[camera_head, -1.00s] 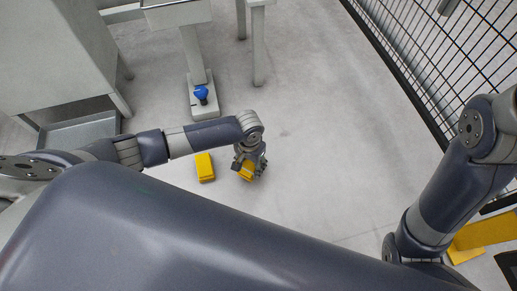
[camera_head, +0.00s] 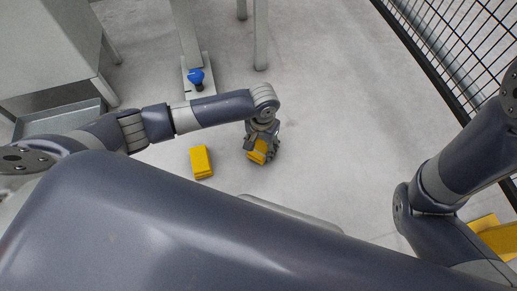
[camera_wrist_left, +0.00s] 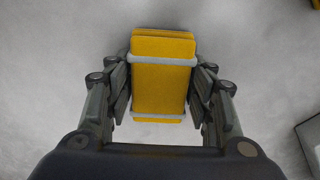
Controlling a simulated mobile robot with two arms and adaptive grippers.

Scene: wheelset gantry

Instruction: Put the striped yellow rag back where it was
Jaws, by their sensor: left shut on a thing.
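The striped yellow rag (camera_wrist_left: 164,80) is a folded yellow stack with two white bands across it, upright between the fingers in the left wrist view. My left gripper (camera_head: 262,146) is shut on it, with fingers pressed at both sides. In the head view the rag (camera_head: 259,152) shows partly behind the fingers, above pale floor. Whether it touches anything below, I cannot tell. My right arm shows at the right, but its gripper is out of view.
A plain yellow stack (camera_head: 201,161) lies left of the gripper. Yellow pieces (camera_head: 497,238) show at the lower right. A grey post with a blue knob (camera_head: 197,77), a grey cabinet (camera_head: 40,45) and a mesh fence (camera_head: 455,45) stand around.

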